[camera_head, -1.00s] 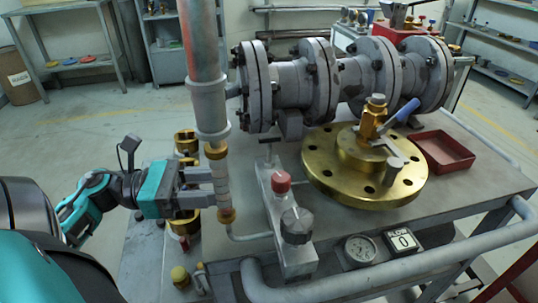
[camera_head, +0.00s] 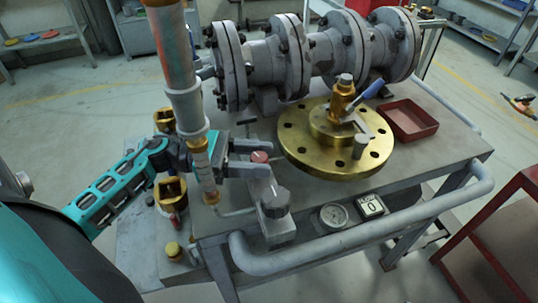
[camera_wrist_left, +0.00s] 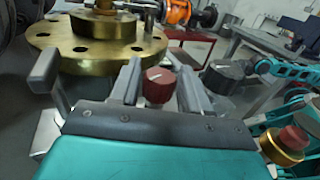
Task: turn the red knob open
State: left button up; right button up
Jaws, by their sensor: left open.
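The red knob (camera_head: 260,157) sits on the grey valve block (camera_head: 278,228), behind the black knob (camera_head: 275,201). My left gripper (camera_head: 258,157) reaches in from the left, past the vertical pipe, with its fingers on either side of the red knob. In the left wrist view the red knob (camera_wrist_left: 160,86), with a pale line on its top, shows between the two open fingers (camera_wrist_left: 160,90). I cannot tell whether either finger touches it. The black knob (camera_wrist_left: 224,76) is just right of the fingers there. My right gripper is not in view.
The vertical pipe (camera_head: 187,105) stands close beside my left gripper. A brass flange (camera_head: 295,155), a red tray (camera_head: 410,120) and a large flanged grey pipe (camera_head: 265,62) lie behind and to the right. A gauge (camera_head: 333,215) is at the front.

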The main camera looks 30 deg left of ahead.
pick_arm(q)
jog(key=shift+x, duration=1.25)
jog(key=shift+c, duration=0.4)
